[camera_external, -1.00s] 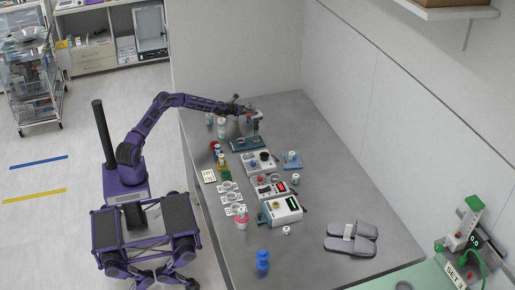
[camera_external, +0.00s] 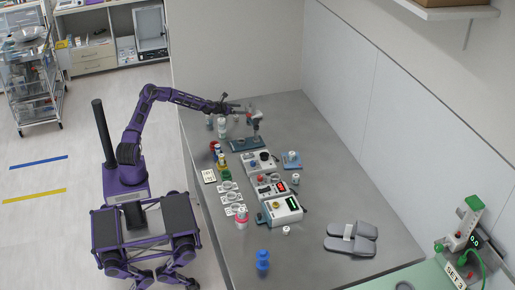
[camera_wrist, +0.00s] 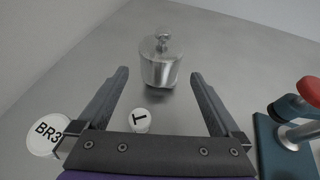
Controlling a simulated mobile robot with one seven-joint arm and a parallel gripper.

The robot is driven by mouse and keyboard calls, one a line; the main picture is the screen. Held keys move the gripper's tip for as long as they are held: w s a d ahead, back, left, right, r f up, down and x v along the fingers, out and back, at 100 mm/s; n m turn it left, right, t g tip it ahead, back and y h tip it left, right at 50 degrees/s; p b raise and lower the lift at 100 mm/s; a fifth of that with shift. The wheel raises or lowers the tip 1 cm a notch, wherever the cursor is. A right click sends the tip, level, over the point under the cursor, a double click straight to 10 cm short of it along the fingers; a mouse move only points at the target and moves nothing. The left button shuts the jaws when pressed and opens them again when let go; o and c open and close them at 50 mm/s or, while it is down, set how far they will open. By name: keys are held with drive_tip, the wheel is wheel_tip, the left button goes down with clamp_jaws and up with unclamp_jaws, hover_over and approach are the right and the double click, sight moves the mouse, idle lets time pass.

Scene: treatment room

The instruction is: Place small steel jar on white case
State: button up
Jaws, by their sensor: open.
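The small steel jar (camera_wrist: 160,65), with a round knob on its lid, stands upright on the grey table in the wrist view. My gripper (camera_wrist: 160,75) is open and empty, its two fingers apart on either side of the jar in the picture, with the jar ahead of them. In the external view my gripper (camera_external: 232,107) is over the far end of the table, and the jar is too small to make out surely. A white case-like box (camera_external: 283,209) with a green display stands mid-table; I cannot tell if it is the white case.
White round tops marked BR3 (camera_wrist: 47,134) and T (camera_wrist: 139,120) are close below my fingers. A blue-based stand with a red knob (camera_wrist: 312,90) is at right. Several instruments and bottles line the table's middle. Grey slippers (camera_external: 351,238) lie near the front right.

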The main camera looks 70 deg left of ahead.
drive_tip(key=shift+v, duration=2.2)
